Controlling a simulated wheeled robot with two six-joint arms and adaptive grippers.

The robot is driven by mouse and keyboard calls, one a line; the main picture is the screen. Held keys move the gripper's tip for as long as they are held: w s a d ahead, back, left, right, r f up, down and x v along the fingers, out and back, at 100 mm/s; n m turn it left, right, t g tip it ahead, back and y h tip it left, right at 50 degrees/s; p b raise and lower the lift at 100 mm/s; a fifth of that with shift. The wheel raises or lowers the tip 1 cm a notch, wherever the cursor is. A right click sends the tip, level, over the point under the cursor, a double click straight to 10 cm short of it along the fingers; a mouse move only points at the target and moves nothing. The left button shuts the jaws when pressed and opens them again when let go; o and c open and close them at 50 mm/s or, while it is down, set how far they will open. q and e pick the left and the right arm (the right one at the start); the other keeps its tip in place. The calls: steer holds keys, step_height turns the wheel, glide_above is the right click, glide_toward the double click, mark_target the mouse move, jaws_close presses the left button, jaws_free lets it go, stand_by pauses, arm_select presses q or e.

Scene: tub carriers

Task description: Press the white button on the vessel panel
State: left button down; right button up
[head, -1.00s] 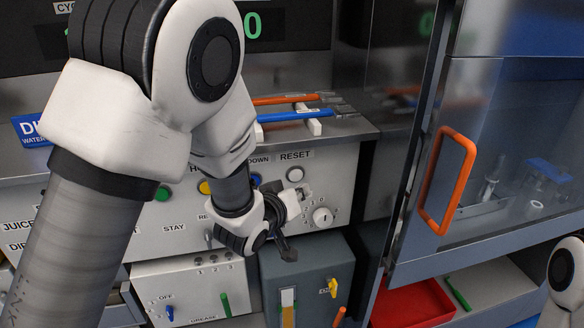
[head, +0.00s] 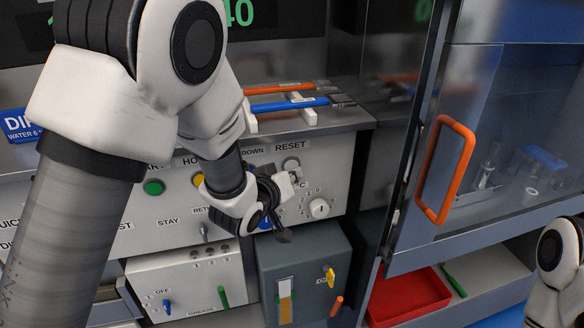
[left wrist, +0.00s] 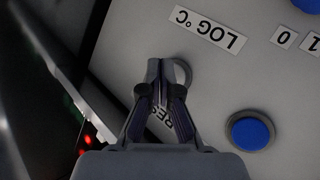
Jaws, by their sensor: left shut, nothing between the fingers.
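The white button (head: 291,163) sits under the RESET label at the right end of the light grey vessel panel (head: 337,180). My left gripper (head: 284,184) is shut and empty, just below the button in the head view. In the left wrist view the panel shows upside down. There the closed fingertips (left wrist: 154,66) overlap the edge of a round pale button (left wrist: 184,72) and partly cover its label. I cannot tell if they touch it. Only a part of my right arm shows at the right edge; its gripper is out of view.
A blue button (left wrist: 250,132) is close by on the panel. A white knob (head: 319,208) is to the lower right, and green (head: 154,187) and yellow (head: 198,180) buttons are to the left. A blue-handled tool (head: 290,104) lies on the ledge above.

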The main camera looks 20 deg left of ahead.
stand_by(0.6)
arm_select(q)
steer(key=shift+w+a, duration=0.3)
steer(key=shift+w, duration=0.05)
stand_by(0.4)
steer(key=shift+s+d, duration=0.3)
steer(key=shift+s, duration=0.05)
